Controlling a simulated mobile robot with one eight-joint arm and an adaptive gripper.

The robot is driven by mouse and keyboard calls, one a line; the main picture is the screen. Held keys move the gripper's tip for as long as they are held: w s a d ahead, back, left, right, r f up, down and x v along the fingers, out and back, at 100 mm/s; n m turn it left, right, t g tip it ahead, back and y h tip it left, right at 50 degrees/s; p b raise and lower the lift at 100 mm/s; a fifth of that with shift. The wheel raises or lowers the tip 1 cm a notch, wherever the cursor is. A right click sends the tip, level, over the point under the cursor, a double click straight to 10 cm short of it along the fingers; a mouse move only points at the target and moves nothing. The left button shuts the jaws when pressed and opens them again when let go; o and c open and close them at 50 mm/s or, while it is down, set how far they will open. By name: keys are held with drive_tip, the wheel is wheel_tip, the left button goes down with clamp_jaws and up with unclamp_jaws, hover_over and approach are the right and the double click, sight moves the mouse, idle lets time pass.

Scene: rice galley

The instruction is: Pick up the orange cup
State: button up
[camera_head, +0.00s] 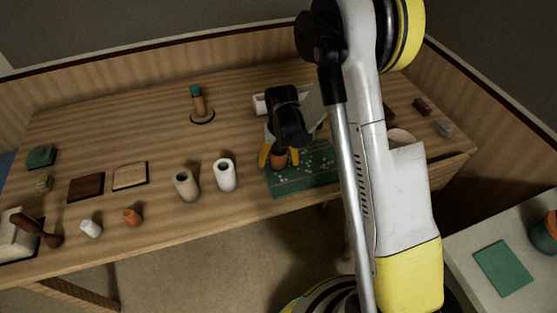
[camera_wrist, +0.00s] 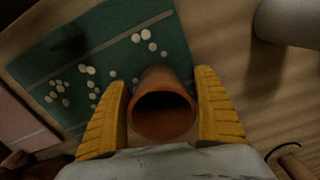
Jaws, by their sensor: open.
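An orange-brown cup (camera_wrist: 163,112) stands between the two yellow fingers of my gripper (camera_wrist: 162,80) in the wrist view, its dark round opening facing the camera. The fingers are open, one on each side, with narrow gaps to its wall. In the head view the same cup (camera_head: 280,160) shows partly below my gripper (camera_head: 279,157), at the green mat with pale dots (camera_head: 300,184). Its base is hidden, so I cannot tell its exact contact with the mat. A smaller orange cup-like piece (camera_head: 132,217) lies near the table's front edge, far left of my gripper.
A white cylinder (camera_head: 225,175) and a beige cylinder (camera_head: 186,185) stand just left of the mat. A peg on a round base (camera_head: 200,107) stands farther back. The middle of the wooden table (camera_head: 130,110) is clear. A white side table (camera_head: 470,262) is at right.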

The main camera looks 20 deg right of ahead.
drive_tip(key=c, duration=1.6)
drive_tip(key=shift+o, duration=0.2)
drive_tip(key=shift+r, duration=0.1)
